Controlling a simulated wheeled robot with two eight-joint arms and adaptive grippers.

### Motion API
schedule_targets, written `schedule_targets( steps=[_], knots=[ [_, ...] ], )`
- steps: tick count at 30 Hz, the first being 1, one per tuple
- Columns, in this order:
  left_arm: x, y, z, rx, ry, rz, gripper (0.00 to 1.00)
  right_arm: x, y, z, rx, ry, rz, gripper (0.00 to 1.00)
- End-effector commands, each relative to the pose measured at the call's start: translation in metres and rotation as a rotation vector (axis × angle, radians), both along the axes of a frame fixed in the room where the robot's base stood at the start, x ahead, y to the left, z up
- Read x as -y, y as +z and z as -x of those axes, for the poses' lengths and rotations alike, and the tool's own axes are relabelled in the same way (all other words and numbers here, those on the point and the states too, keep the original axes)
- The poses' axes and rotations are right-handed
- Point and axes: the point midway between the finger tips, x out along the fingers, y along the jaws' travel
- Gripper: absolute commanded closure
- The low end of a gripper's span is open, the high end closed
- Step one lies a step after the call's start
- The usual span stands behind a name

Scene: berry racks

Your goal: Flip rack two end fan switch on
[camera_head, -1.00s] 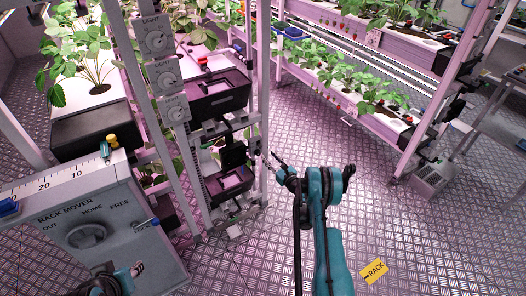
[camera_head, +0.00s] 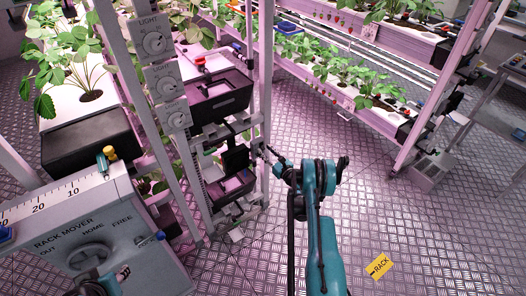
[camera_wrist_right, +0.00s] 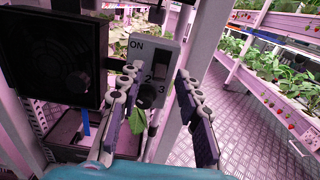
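A black square fan (camera_wrist_right: 60,57) is left of the box. In the head view my right gripper (camera_head: 269,154) is at the rack end, right of the dark fan (camera_head: 236,158). My left gripper (camera_head: 101,286) is partly cut off at the bottom.
A rack mover panel (camera_head: 130,246) with a dial stands at the lower left. Light dials (camera_head: 154,43) run up the near rack post. Another plant rack (camera_head: 385,117) stands at the right. Metal floor (camera_head: 440,235) is clear there, with a yellow RACK label (camera_head: 379,266).

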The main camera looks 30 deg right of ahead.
Motion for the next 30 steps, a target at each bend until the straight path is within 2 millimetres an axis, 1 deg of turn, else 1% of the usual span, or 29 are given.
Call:
schedule_targets(
  steps=[1,2,3,5,6,14,20,26,30],
  knots=[
    [0.000,0.000,0.000,0.000,0.000,0.000,0.66,0.000,0.000,0.000,0.000,0.000,0.000,0.66],
    [0.000,0.000,0.000,0.000,0.000,0.000,0.66,0.000,0.000,0.000,0.000,0.000,0.000,0.71],
    [0.000,0.000,0.000,0.000,0.000,0.000,0.66,0.000,0.000,0.000,0.000,0.000,0.000,0.81],
    [0.000,0.000,0.000,0.000,0.000,0.000,0.66,0.000,0.000,0.000,0.000,0.001,0.000,0.97],
    [0.000,0.000,0.000,0.000,0.000,0.000,0.66,-0.001,0.000,0.000,0.000,0.001,0.000,1.00],
    [0.000,0.001,0.000,0.000,0.000,0.000,0.66,-0.001,0.001,0.000,-0.006,0.001,0.000,1.00],
    [0.000,0.006,0.000,0.000,0.000,0.000,0.66,-0.001,0.005,0.000,-0.058,0.001,0.005,1.00],
    [0.000,0.017,0.000,0.000,0.000,0.000,0.66,-0.001,0.013,0.000,-0.183,0.002,0.017,1.00],
    [0.000,0.028,0.000,0.000,0.000,0.000,0.66,-0.001,0.020,0.000,-0.305,0.002,0.027,1.00]
  ],
)
